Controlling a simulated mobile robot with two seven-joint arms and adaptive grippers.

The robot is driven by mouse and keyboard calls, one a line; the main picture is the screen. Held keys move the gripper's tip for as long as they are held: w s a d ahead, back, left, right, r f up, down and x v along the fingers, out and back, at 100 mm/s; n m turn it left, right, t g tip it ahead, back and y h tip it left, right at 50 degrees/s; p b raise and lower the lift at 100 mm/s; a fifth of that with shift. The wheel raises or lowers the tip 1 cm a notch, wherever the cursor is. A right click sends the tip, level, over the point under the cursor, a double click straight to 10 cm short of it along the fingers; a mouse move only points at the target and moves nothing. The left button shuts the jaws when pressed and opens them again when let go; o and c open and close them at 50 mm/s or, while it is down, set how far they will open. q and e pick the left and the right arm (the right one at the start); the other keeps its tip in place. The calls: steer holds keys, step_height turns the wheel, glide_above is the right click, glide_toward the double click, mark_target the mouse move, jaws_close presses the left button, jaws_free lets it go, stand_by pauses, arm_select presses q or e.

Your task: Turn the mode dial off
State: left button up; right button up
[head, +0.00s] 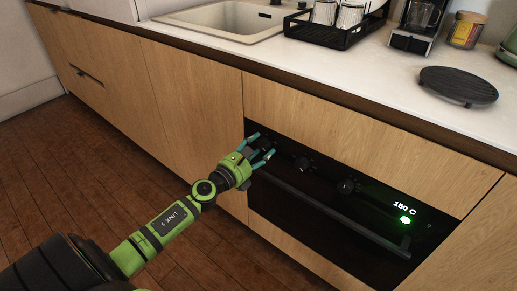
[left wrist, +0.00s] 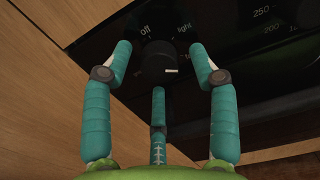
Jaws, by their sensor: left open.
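The mode dial (left wrist: 157,58) is a round black knob on the black oven panel. Its white pointer mark faces right, away from the "off" label (left wrist: 147,30) at its upper left; a "light" label (left wrist: 183,29) is at its upper right. My left gripper (head: 263,146) is open at the left end of the panel. In the left wrist view, two teal fingers of the gripper (left wrist: 160,48) stand on either side of the dial and the third is below it. Gaps show beside the dial; contact with the lower finger is unclear. The fingers partly hide the dial in the head view.
The floor in front is clear.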

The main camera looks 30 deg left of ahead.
arm_select(q)
steer(key=shift+c, duration=0.4)
steer(key=c, duration=1.1)
steer(key=shift+o, duration=0.2)
